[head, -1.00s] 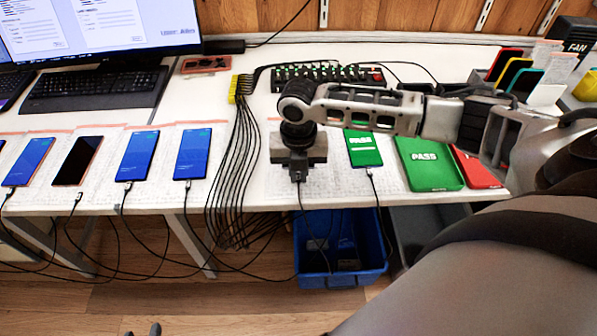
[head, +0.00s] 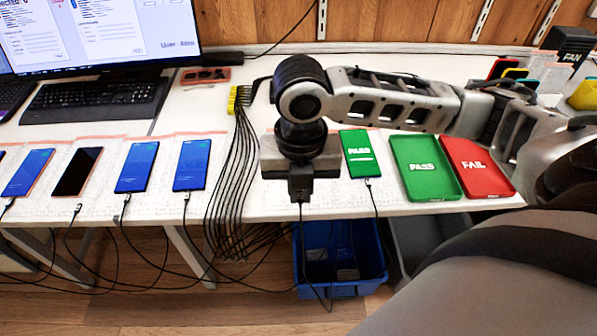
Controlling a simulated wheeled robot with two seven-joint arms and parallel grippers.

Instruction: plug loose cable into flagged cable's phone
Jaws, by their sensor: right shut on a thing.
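My right gripper (head: 300,192) points down at the front edge of the table, shut on a black cable plug. The black cable (head: 303,235) hangs from it below the edge. A phone with a green PASS screen (head: 360,154) lies just right of the gripper with a cable at its lower end. To the left lie blue-screen phones (head: 191,164), (head: 137,166), (head: 27,172) and a dark-screen phone (head: 77,171), each with a cable at or near its lower end. I cannot make out a flag on any cable. Whatever lies under the gripper is hidden. My left gripper is out of view.
A bundle of black cables (head: 235,180) runs from a yellow clip (head: 238,98) over the table edge. A green PASS tray (head: 426,167) and red FAIL tray (head: 477,167) lie right. A blue bin (head: 340,285) stands below. A keyboard (head: 95,100) and monitor (head: 90,30) are back left.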

